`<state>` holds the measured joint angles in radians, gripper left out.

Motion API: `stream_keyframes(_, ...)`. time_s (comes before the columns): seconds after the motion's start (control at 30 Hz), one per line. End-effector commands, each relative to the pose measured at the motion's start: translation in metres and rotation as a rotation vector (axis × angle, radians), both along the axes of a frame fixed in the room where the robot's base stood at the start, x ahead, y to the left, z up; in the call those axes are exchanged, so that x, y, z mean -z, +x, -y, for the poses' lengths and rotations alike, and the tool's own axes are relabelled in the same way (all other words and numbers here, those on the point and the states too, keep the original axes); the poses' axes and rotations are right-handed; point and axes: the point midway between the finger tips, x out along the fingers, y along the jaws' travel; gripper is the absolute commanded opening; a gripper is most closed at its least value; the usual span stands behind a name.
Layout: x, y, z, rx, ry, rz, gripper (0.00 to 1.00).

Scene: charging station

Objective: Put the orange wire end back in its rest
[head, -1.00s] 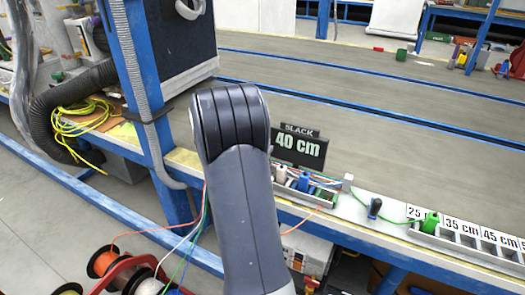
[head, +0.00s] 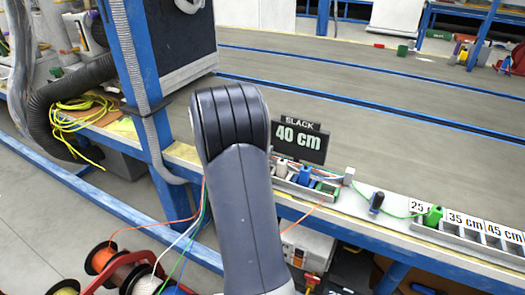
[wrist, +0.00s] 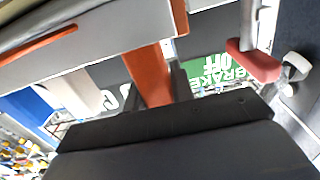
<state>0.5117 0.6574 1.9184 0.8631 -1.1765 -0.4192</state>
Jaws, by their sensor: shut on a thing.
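In the wrist view the orange wire end (wrist: 154,82) shows as an orange block between dark gripper parts. My gripper (wrist: 168,98) is shut on it. In the head view my arm hides the gripper and the orange wire end. An orange wire (head: 303,217) comes out to the right of my arm and rises to the grey rest tray (head: 302,189) at the bench edge. White (head: 280,171), blue (head: 304,177) and green (head: 326,187) pieces sit in that tray. Its left end is behind my arm.
A sign (head: 299,143) reading "SLACK 40 cm" stands behind the tray. Farther right, a green wire end (head: 432,216) sits in the slotted length rack (head: 455,250). Wire spools (head: 103,259) stand on the floor at lower left.

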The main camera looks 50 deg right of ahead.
Motion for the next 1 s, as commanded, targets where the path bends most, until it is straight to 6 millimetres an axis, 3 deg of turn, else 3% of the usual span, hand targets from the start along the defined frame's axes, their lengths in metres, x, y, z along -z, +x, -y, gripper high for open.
stream_keyframes(0.37, 0.0107, 0.0000, 0.0001, 0.000, 0.000, 0.000, 0.01)
stream_keyframes(0.4, 0.0105, 0.0000, 0.0000, 0.000, 0.000, 0.000, 0.24)
stream_keyframes(0.7, 0.0096, 0.0000, 0.0000, 0.000, 0.000, 0.000, 0.48)
stream_keyframes(1.0, 0.0092, -0.0006, -0.0036, -0.001, 0.001, 0.000, 0.48)
